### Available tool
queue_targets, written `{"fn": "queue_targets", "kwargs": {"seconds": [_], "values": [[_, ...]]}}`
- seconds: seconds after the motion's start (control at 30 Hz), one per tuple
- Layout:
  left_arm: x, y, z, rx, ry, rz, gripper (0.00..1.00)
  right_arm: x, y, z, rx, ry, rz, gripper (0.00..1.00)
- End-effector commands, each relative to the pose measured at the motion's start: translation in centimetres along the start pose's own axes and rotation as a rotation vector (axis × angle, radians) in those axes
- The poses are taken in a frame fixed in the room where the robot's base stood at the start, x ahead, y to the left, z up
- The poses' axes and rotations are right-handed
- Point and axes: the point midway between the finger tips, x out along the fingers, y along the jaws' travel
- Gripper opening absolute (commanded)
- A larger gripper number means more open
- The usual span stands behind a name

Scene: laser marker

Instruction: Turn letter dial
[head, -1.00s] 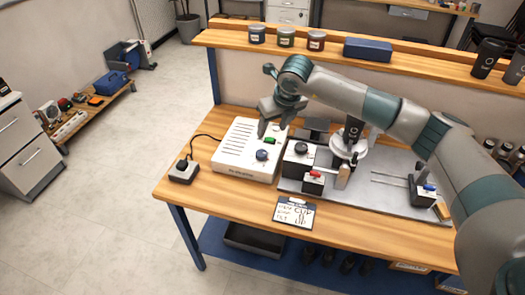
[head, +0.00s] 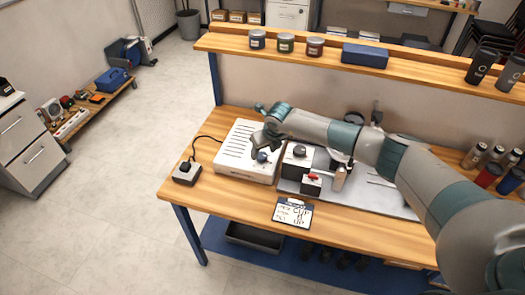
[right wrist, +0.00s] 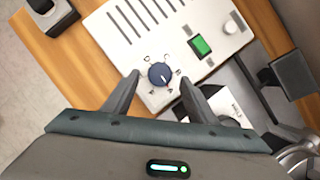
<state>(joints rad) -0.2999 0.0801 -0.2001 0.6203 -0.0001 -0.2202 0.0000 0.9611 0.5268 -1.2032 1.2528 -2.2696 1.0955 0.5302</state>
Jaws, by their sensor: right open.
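The letter dial is a round dark blue knob (head: 262,156) on the front of the white control box (head: 236,165). In the right wrist view the dial (right wrist: 160,74) shows a pale pointer line, with small letters printed around it on the white panel. My right gripper (head: 266,147) is over the dial and partly covers it in the head view. In the right wrist view its two fingers (right wrist: 160,80) are open, one on each side of the dial, with gaps between. I cannot tell the fingertips' height above the panel. My left gripper is not in view.
A green-lit switch (right wrist: 200,46) and a white knob (right wrist: 231,26) are on the same panel. A grey box with a black knob (head: 184,167) stands left. The marker's base, with a red switch (head: 312,177), is close on the right. A card (head: 293,213) lies in front.

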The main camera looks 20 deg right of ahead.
Motion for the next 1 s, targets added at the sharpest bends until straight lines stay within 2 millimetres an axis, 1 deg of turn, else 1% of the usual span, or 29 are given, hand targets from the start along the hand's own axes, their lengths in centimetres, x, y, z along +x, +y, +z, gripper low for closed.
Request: {"fn": "queue_targets", "kwargs": {"seconds": [0.1,0.3,0.47,0.7,0.73,0.77,0.8,0.9,1.0], "values": [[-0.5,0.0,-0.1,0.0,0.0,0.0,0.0,1.2,0.1,0.1,0.002,0.001,0.0,0.52],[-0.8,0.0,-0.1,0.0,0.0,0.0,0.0,2.5,0.0,0.1,0.0,0.0,0.0,0.52],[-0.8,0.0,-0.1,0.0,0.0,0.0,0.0,2.9,0.0,0.0,0.0,0.0,0.0,0.52],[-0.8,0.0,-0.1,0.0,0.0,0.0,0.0,3.0,0.0,0.0,0.0,0.0,0.0,0.52],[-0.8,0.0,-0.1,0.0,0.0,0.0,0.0,3.0,0.0,0.0,0.0,0.0,0.0,0.5],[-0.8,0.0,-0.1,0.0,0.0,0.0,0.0,2.9,0.0,0.0,0.0,0.0,0.0,0.43],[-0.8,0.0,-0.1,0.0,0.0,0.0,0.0,2.9,0.0,0.0,0.0,0.0,0.0,0.33],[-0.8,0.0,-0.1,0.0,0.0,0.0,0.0,2.9,0.0,0.0,0.0,0.0,0.0,0.11],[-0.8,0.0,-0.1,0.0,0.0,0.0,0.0,2.9,0.0,0.0,0.0,0.0,0.0,0.11]]}}
